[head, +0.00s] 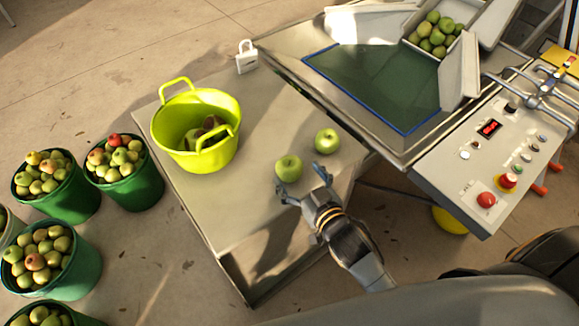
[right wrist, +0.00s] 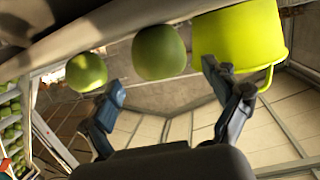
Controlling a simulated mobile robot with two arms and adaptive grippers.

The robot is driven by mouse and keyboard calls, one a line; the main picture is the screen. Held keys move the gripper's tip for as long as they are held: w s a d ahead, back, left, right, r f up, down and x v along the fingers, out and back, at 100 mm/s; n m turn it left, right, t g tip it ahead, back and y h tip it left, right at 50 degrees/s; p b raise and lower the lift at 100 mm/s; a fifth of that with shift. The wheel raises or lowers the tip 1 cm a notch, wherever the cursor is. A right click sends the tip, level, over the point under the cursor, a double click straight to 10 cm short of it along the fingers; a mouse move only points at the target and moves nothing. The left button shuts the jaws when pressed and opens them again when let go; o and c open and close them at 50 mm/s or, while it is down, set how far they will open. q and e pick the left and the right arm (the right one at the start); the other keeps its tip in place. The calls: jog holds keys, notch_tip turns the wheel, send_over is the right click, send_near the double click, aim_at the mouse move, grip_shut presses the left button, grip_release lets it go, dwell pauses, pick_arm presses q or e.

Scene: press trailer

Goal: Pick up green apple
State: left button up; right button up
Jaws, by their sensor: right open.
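Two green apples lie on the grey table (head: 225,222). The nearer apple (head: 289,168) is just beyond my right gripper (head: 302,181); the other apple (head: 326,141) is farther back and to the right. My right gripper is open and empty, its fingers pointing at the nearer apple. In the right wrist view, the nearer apple (right wrist: 160,52) appears between and ahead of the open fingertips (right wrist: 164,78), with a gap that is hard to judge. The other apple (right wrist: 86,72) is left of the fingers there. My left gripper is not in view.
A yellow-green bucket (head: 172,148) with some apples inside stands on the table, left of the loose apples. A white padlock-shaped item (head: 246,57) is at the back edge. A machine with a control panel (head: 500,150) is at right. Green buckets of apples (head: 135,187) stand on the floor.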

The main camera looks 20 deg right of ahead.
aim_at(295, 172)
jog(key=x, duration=0.4)
jog(key=shift+w+a, duration=0.15)
jog(key=shift+w, duration=0.15)
jog(key=c, duration=1.3)
